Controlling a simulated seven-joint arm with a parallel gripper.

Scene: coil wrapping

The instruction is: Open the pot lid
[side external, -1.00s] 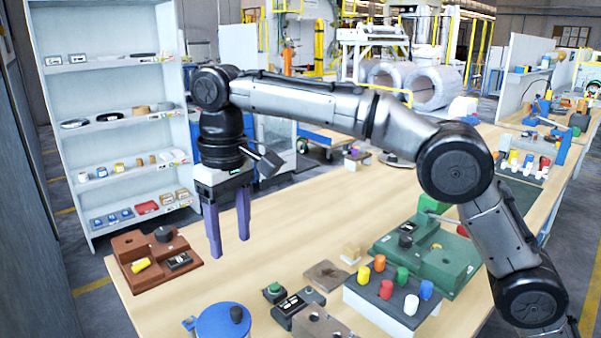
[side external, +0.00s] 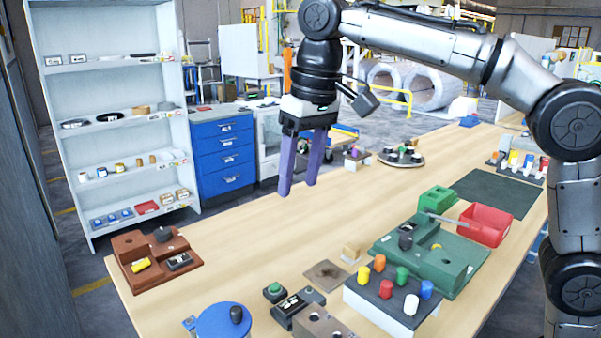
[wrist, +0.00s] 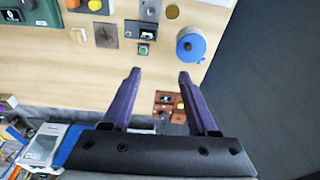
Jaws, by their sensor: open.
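The pot has a round blue lid (side external: 217,323) with a dark knob (side external: 236,314), near the front edge of the table. The lid looks seated flat, and its lower part is cut off by the frame. In the wrist view the blue lid (wrist: 191,46) shows from above at upper right, beyond the fingertips. My gripper (side external: 298,188) has two purple fingers, apart and empty, high above the table and well behind the lid. The fingers (wrist: 159,73) also show in the wrist view with nothing between them.
A brown block fixture (side external: 152,262) sits left of the lid. A button box (side external: 292,304), a white stand with coloured pegs (side external: 390,300) and a green fixture (side external: 440,255) with a red bin (side external: 485,225) lie to the right. The table's middle (side external: 270,230) is clear.

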